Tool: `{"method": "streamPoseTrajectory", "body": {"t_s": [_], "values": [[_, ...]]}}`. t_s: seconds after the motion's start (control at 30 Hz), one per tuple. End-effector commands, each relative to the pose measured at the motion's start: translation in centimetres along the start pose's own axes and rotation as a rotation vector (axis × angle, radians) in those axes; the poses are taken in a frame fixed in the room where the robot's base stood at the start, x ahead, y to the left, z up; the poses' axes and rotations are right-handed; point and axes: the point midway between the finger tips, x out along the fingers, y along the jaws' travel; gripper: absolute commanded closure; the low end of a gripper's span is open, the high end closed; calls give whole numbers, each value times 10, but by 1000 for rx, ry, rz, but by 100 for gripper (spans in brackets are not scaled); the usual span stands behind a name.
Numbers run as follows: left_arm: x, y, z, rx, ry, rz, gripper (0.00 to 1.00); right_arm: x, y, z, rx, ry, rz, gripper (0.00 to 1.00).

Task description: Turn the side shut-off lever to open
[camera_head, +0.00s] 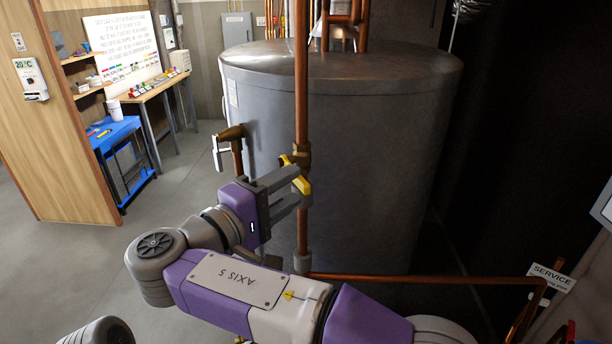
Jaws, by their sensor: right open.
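The yellow shut-off lever (303,186) sits on a brass valve on the vertical copper pipe (302,90), in front of the grey tank. It slants from the valve body down to the right. My right gripper (293,190) is open, its two grey fingers pointing right toward the pipe. The lever's lower end shows at the fingertips, between or just behind them; I cannot tell whether they touch it. The upper finger covers part of the lever and valve. My left gripper is not in view.
The large grey tank (390,150) stands close behind the pipe. A horizontal copper pipe (420,280) runs right near the floor to a service tag (551,277). A brass tap (231,133) projects from the tank's left side. A blue cart (118,135) and workbench stand farther left, with open floor between.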

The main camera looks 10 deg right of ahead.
Motion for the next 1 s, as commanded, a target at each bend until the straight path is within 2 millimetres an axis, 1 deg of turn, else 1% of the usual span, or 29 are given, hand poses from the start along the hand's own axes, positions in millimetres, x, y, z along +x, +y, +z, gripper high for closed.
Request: {"method": "streamPoseTrajectory", "body": {"t_s": [0.03,0.1,0.3,0.47,0.67,0.7,1.0], "values": [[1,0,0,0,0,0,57,10,-1,1,-1,-3,-1,53],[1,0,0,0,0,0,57,22,-1,0,-2,-3,-2,53],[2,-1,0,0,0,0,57,47,-1,0,-4,-1,-2,53],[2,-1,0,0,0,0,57,55,-2,0,-4,1,-2,53],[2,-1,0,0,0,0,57,55,-2,-1,-4,2,-2,53],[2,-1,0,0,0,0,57,55,-2,-1,-4,2,-2,55],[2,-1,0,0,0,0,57,55,-2,-1,-4,2,-2,100]]}}
